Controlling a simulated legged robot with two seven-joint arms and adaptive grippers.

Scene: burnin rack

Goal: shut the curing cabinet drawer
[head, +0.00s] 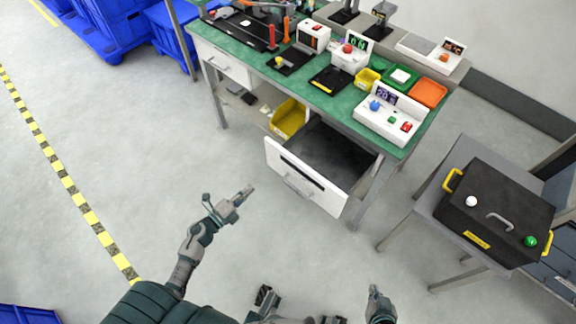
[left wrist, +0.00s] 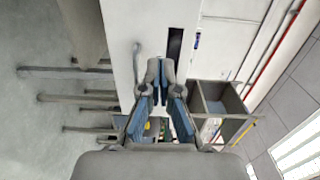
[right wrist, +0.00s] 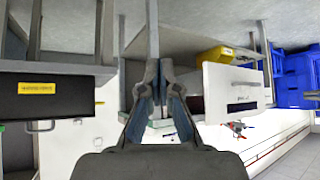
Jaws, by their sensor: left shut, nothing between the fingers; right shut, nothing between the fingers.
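The cabinet drawer (head: 305,180) stands pulled out from under the right part of the green bench, with its dark interior showing from above. Its white front has a grey bar handle and a dark slot. The front also shows in the left wrist view (left wrist: 152,30) and, further off, in the right wrist view (right wrist: 238,92). My left gripper (head: 247,191) is shut and empty, in the air left of the drawer front and apart from it. My right gripper (head: 373,291) is shut and empty, low in the picture, away from the drawer.
The green bench top (head: 265,72) holds several devices and trays. A yellow bin (head: 288,118) sits on the lower shelf beside the drawer. A black case (head: 495,212) rests on a grey stand at the right. The floor in front of the drawer is clear.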

